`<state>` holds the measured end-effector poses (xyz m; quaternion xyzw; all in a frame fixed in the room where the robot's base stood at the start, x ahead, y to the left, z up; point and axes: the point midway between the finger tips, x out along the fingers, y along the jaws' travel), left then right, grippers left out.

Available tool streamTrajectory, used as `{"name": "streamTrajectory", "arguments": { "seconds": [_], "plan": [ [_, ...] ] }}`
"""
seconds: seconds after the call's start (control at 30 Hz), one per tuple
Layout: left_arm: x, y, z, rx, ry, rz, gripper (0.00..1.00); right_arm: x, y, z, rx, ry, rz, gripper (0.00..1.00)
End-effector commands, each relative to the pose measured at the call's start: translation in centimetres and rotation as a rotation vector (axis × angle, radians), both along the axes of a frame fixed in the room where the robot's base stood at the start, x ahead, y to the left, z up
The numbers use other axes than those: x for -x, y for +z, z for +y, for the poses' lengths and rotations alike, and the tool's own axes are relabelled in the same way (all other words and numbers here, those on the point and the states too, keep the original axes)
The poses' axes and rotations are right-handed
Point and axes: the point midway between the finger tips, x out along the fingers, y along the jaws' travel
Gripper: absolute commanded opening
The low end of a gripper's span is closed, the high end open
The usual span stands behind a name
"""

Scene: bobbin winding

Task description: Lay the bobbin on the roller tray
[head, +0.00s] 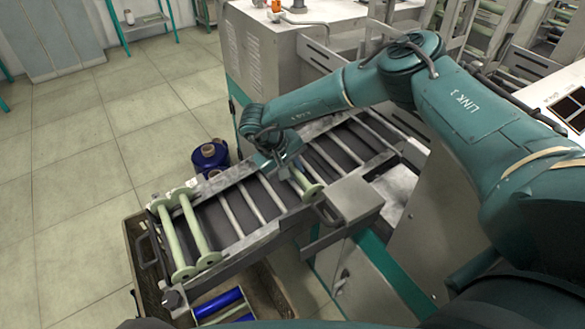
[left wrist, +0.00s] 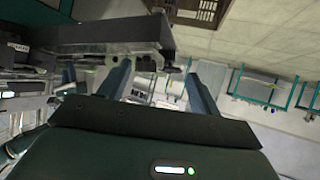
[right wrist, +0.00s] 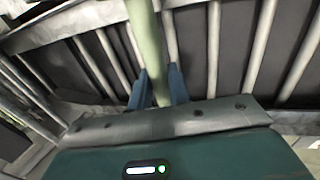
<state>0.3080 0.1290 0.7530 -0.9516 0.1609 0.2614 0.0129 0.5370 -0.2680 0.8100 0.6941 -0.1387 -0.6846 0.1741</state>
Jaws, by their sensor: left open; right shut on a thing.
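The bobbin (head: 312,192) is pale green with a round flange, low over the right part of the roller tray (head: 243,243). My right gripper (head: 293,170) is shut on it from above. In the right wrist view the bobbin's green shaft (right wrist: 148,45) runs between the fingers of my right gripper (right wrist: 156,86), with grey rollers (right wrist: 213,50) close behind. I cannot tell whether the bobbin touches the rollers. Its far end is hidden by the gripper. My left gripper (left wrist: 160,90) is open and empty in the left wrist view; the head view does not show it clearly.
Two pale green bobbins (head: 197,222) lie side by side at the tray's left end. Bare rollers (head: 229,213) lie between them and my gripper. Blue spools (head: 208,156) stand behind the tray. A crate (head: 262,286) with blue spools sits below. A grey box (head: 352,198) borders the right.

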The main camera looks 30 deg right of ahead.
Motion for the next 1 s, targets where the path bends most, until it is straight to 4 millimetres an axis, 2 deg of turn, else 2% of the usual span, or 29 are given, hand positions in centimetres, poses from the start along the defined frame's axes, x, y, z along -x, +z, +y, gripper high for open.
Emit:
{"name": "streamTrajectory", "arguments": {
  "seconds": [0.1,0.13,0.4,0.6,1.0],
  "plan": [
    [0.0,0.01,0.0,-0.001,-0.002,0.0,0.64,0.0,0.02,-0.01,0.0,0.0,0.0,0.0],
    [0.0,0.01,0.0,-0.001,-0.002,0.0,0.64,0.0,0.02,-0.01,0.0,0.0,0.0,0.21],
    [0.0,0.0,0.01,-0.002,-0.002,-0.001,0.64,0.0,0.01,0.0,0.0,0.0,0.0,0.43],
    [0.01,0.0,0.02,-0.002,-0.002,0.0,0.64,0.0,0.01,0.0,0.0,0.0,0.0,0.44],
    [-0.01,-0.03,0.07,-0.003,-0.002,0.0,0.64,0.01,0.0,0.0,0.0,0.0,0.0,0.77]
  ]
}}
